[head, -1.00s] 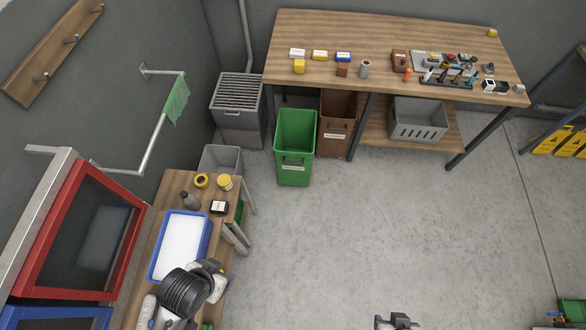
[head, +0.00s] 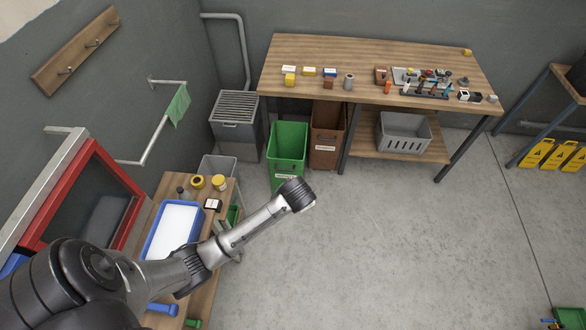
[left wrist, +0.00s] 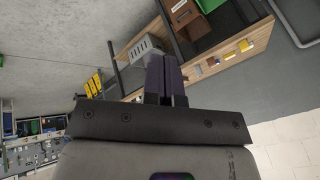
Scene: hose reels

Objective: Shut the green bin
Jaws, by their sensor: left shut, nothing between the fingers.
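The green bin (head: 284,166) stands on the floor by the back wall, left of the brown bin. Its top is open and I see into it. No lid is visible on it. Its lower right corner is hidden by my left arm. In the head view that arm reaches from the lower left, and its dark end is in front of the bin's foot; I cannot make out fingers there. In the left wrist view my left gripper (left wrist: 164,62) is shut and empty. The green bin (left wrist: 210,4) shows at that view's top edge. My right gripper is not in view.
The brown bin (head: 327,140) stands close to the green bin's right. A grey metal box (head: 236,130) stands to its left. A workbench (head: 370,62) is behind and right, with a grey crate (head: 404,134) on its shelf. The floor in front is clear.

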